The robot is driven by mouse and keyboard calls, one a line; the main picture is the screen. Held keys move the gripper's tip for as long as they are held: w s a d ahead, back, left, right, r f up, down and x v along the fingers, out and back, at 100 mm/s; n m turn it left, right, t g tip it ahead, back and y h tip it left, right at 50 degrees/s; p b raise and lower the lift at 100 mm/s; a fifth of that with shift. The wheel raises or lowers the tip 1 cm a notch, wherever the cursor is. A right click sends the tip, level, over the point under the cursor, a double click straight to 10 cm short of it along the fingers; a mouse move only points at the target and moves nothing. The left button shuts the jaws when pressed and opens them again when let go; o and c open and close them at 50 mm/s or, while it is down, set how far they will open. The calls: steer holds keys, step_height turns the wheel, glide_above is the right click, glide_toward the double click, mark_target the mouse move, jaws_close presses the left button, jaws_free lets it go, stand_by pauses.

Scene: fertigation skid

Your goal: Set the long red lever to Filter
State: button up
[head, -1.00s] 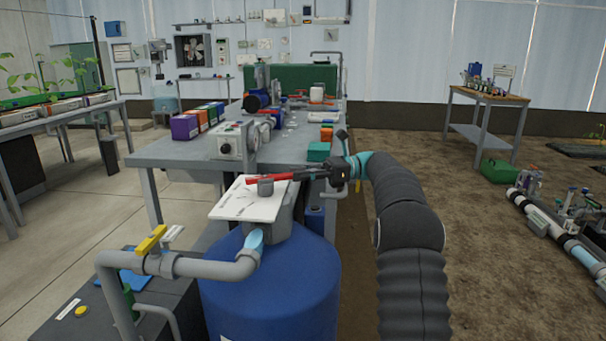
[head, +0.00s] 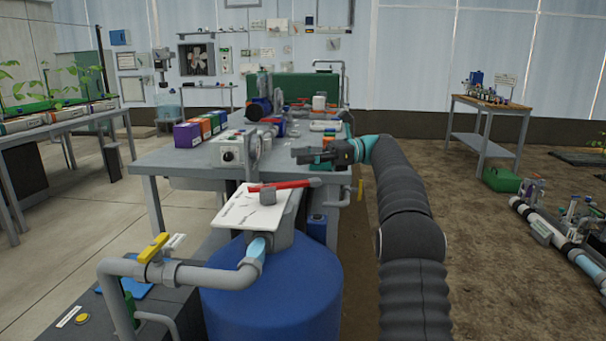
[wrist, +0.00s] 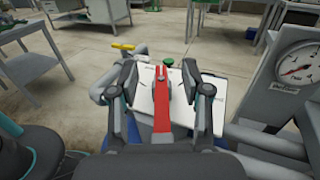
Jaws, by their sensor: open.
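The long red lever (head: 290,186) sits on a grey hub above a white plate (head: 243,212) on top of the blue tank (head: 270,290). In the head view it points right, toward the workbench's near corner. In the wrist view the red lever (wrist: 162,115) runs from the hub toward me, between the two fingers. The plate's markings are too small to read. My gripper (head: 312,156) is open and empty, above and beyond the lever's free end in the head view. In the wrist view the fingers of my gripper (wrist: 163,88) stand apart on either side of the lever.
A pipe with a yellow-handled valve (head: 153,248) stands at the front left. The grey workbench (head: 180,160) behind holds boxes and instruments. A pressure gauge (wrist: 297,62) is close on the right in the wrist view.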

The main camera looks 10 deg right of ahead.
steer(key=shift+r, duration=1.55)
